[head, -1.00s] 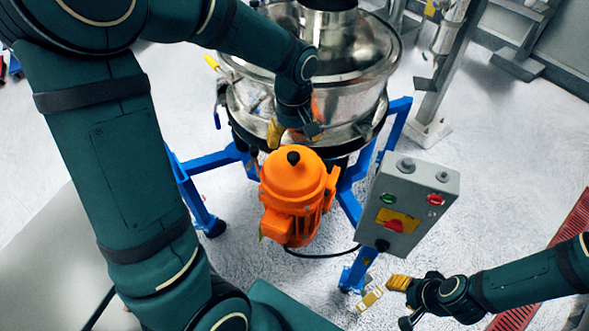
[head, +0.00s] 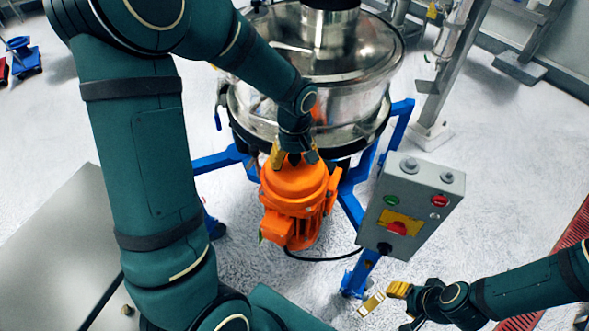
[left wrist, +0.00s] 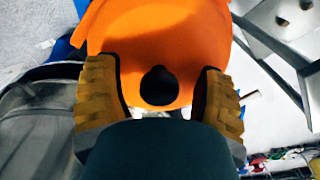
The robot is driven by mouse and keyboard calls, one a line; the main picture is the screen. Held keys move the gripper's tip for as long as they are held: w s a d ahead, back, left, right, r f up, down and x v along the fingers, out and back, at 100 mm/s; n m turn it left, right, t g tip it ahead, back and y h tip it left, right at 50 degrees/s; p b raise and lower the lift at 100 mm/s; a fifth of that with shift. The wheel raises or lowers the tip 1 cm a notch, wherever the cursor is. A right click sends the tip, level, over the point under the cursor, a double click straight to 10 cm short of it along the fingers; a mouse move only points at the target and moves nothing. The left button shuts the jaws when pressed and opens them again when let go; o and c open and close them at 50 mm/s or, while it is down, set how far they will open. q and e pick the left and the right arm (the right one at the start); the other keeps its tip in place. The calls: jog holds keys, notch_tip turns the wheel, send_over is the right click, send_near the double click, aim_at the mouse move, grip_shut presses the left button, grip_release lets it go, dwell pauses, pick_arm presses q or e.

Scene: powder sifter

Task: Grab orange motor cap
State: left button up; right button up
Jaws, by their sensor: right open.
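The orange motor (head: 293,205) with its domed orange cap (head: 305,181) stands at the front of the steel sifter. My left gripper (head: 291,160) is at the top of the cap and hides its black knob in the head view. In the left wrist view, the cap (left wrist: 155,35) fills the upper middle. The black knob (left wrist: 158,86) shows between the two yellow fingers of my left gripper (left wrist: 160,98), which are apart with a gap on each side of it. My right gripper (head: 385,296) is open and empty at the lower right, below the control box.
The steel sifter (head: 350,95) stands behind the motor on a blue frame (head: 352,207). A grey control box (head: 412,205) with buttons is right of the motor. A black cable (head: 320,258) runs between them.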

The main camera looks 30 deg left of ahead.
pick_arm(q)
grip_shut()
jog(key=shift+r, duration=0.1)
